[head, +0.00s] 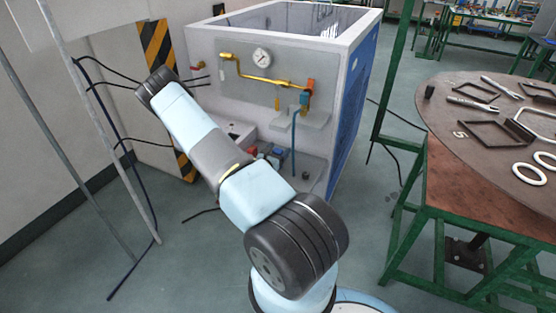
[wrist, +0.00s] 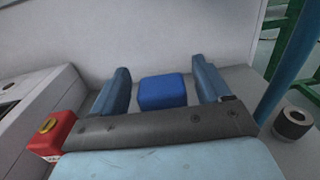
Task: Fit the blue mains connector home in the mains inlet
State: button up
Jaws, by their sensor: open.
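The blue mains connector (wrist: 162,92) shows as a blue block in the wrist view, near the pale wall. My gripper (wrist: 163,83) is open, with one blue-grey finger on each side of the block. A narrow gap shows on both sides, and no contact is visible. In the head view a small blue thing (head: 279,151) on the machine's low ledge looks like the same connector.
A red block with a yellow top (wrist: 52,132) stands close left of my gripper. A dark round fitting (wrist: 293,122) and a vertical blue hose (wrist: 293,60) are at the right. The machine's gauge (head: 261,57) and yellow pipe (head: 245,75) are above the ledge.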

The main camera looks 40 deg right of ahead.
jog(key=shift+w+d, duration=0.2)
jog(key=shift+d, duration=0.3)
jog(key=shift+c, duration=0.2)
jog(key=c, duration=1.1)
jog(key=shift+r, duration=0.15)
jog(key=shift+c, duration=0.2)
